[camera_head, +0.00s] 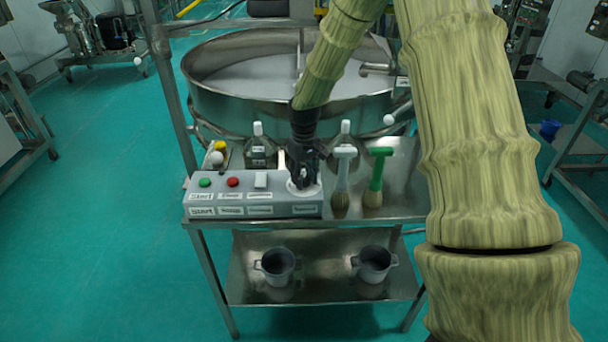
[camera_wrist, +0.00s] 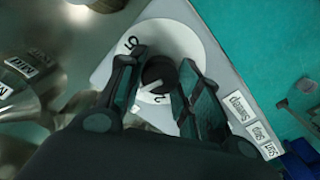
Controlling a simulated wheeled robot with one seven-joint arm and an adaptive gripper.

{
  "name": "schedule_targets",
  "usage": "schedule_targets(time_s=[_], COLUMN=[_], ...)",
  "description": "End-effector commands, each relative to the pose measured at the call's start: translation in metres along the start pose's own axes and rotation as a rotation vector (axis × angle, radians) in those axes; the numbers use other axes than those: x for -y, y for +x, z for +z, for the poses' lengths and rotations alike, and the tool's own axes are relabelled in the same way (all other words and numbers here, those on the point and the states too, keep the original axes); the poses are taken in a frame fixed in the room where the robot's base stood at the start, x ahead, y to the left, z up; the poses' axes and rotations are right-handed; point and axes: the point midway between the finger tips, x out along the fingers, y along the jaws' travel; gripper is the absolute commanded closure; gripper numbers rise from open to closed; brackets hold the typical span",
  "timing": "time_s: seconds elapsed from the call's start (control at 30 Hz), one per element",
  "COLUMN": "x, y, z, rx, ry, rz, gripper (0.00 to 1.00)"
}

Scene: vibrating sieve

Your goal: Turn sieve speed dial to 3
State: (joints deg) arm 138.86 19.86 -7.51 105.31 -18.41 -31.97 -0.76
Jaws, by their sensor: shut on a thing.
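The speed dial is a black knob (camera_wrist: 158,76) with a white pointer mark, set on a round white plate (camera_wrist: 185,40) with printed numbers. In the wrist view a 5 shows at the upper left of the knob and a 2 below it; other numbers are hidden by my fingers. My gripper (camera_wrist: 160,90) has its two fingers on either side of the knob and is shut on it. In the head view my gripper (camera_head: 304,178) comes down on the right end of the grey control box (camera_head: 250,196) and hides most of the dial.
The box also has a green button (camera_head: 205,183), a red button (camera_head: 233,182) and a white switch (camera_head: 261,180). Bottles (camera_head: 260,150), a white-handled brush (camera_head: 342,175) and a green-handled brush (camera_head: 377,175) stand close by on the metal table. The large round sieve (camera_head: 240,105) is behind.

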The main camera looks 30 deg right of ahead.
Motion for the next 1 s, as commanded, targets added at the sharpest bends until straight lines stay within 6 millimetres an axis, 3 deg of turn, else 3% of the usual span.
schedule_targets(time_s=[0.4,1.0], x=[-0.0010,-0.0010], y=[-0.0016,-0.0014], z=[-0.0013,-0.0014], rx=[-0.003,-0.003], ry=[-0.229,-0.278], rz=[0.002,0.002], gripper=[0.90,0.90])
